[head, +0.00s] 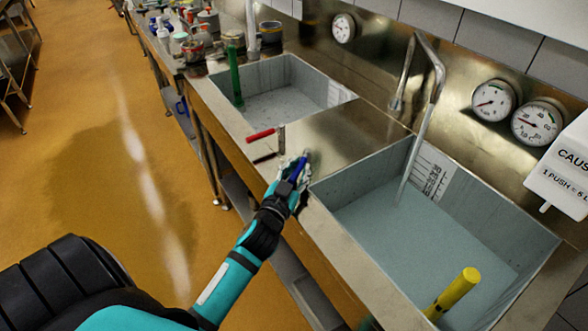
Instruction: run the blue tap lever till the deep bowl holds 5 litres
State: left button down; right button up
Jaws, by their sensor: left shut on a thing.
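My left gripper (291,172) is shut on the blue tap lever (302,167) on the sink's front ledge, covering part of it. The large basin (536,240) at right, which looks like the deep bowl, holds pale blue-grey liquid. A steel tap spout (437,74) arches over it, and a thin pale line, apparently a water stream, runs from the spout down to the liquid. A white level scale (432,172) is on the basin's back wall; its marks are too small to read. My right gripper is out of view.
A red lever (262,134) stands left of my gripper. A second basin (335,88) holds a green upright pipe (235,75). A yellow pipe (455,292) stands in the large basin. Two dials (493,100) (537,122) and a white dispenser (565,165) are on the back wall.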

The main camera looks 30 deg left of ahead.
pick_arm(q)
jog(key=shift+d, duration=0.1)
jog(key=c, duration=1.2)
grip_release()
jog(key=shift+c, duration=0.2)
jog(key=v, duration=1.2)
